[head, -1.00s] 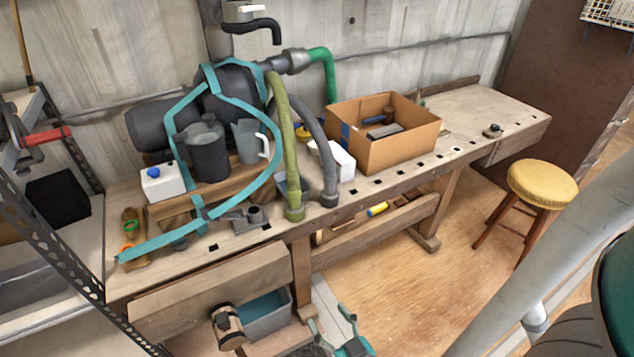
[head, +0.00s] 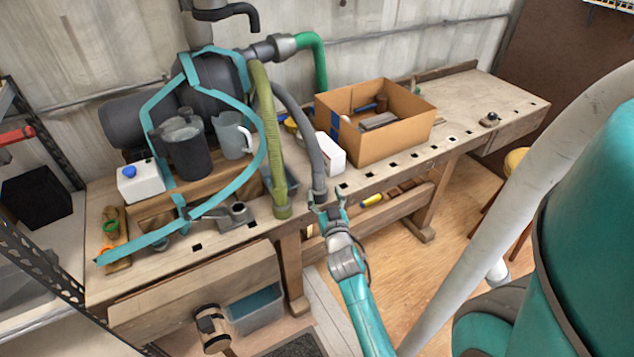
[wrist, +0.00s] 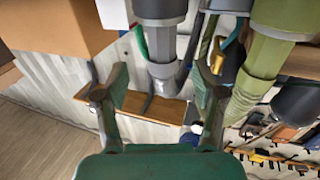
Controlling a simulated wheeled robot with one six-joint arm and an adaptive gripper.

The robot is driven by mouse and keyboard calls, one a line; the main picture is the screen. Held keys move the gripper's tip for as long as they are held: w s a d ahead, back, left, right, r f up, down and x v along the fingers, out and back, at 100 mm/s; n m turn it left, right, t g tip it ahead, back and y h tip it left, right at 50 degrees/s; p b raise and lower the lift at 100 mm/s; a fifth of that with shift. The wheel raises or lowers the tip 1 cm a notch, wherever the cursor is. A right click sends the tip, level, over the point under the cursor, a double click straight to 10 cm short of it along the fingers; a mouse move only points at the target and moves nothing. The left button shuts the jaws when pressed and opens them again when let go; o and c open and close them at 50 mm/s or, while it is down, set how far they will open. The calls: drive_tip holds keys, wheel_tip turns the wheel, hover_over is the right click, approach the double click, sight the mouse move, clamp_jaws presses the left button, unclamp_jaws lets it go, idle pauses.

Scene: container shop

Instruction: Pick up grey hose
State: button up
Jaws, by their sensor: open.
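The grey hose (head: 304,135) hangs from a pipe fitting behind the bench, its cuffed lower end near the bench's front edge. In the wrist view its cuff (wrist: 162,62) shows between my two open fingers. My gripper (head: 325,203) is open at the hose's lower end, with nothing clamped; whether the fingers reach around the cuff or stop just short I cannot tell. It also shows in the wrist view (wrist: 160,88). An olive-green hose (head: 267,140) hangs just left of the grey one, and on the right in the wrist view (wrist: 264,62).
A cardboard box (head: 400,138) and a white box (head: 331,153) stand right of the hose on the workbench (head: 460,120). A teal strap frame (head: 262,160), a dark jug (head: 187,150) and a grey pitcher (head: 232,138) are left. A yellow stool (head: 515,160) is partly hidden.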

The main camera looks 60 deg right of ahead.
sight(320, 182)
drive_tip(key=shift+x, duration=3.8)
drive_tip(key=shift+w+a, duration=0.1)
drive_tip(key=shift+r, duration=0.1)
clamp_jaws()
